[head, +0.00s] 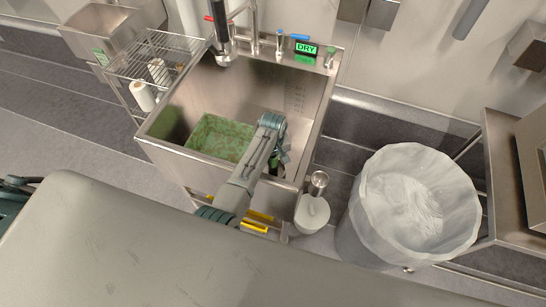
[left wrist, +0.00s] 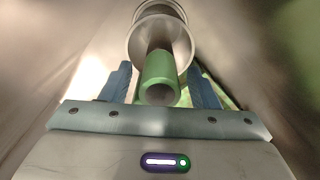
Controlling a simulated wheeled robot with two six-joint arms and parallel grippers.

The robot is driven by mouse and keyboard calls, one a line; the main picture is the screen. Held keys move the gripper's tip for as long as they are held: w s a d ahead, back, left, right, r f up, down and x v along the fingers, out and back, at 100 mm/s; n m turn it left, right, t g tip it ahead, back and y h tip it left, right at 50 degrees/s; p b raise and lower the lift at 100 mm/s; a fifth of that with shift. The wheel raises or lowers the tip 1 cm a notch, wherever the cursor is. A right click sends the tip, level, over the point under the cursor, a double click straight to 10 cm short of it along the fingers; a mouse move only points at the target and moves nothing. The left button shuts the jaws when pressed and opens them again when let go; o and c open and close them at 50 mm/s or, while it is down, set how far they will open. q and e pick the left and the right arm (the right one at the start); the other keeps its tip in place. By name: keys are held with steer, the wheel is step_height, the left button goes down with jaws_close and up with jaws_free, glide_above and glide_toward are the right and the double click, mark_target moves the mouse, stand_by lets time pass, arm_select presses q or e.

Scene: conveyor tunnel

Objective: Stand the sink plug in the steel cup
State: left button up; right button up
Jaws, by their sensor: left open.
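The sink plug (left wrist: 160,75) shows in the left wrist view, with a green cylindrical grip towards me and a round steel flange behind it. My left gripper (left wrist: 161,82) is open, with one blue finger on each side of the green grip. I cannot tell whether the fingers touch it. In the head view my left gripper (head: 280,152) is down inside the steel sink, near its right wall, and mostly hides the plug. A small steel cup (head: 319,182) stands outside the sink at the right, by a white round-topped stand (head: 312,213). My right gripper is not in view.
The sink rim (head: 222,172) surrounds my left gripper. A faucet (head: 222,35) hangs over the back. A lined bin (head: 415,205) stands right of the cup. A wire rack (head: 150,60) stands at left.

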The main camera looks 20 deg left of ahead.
arm_select(q)
steer(key=shift+r, duration=0.1)
steer(key=shift+r, duration=0.3)
step_height(320, 180, up, 12)
steer(key=b, duration=0.1)
steer(key=shift+r, duration=0.2)
steer(key=shift+f, duration=0.1)
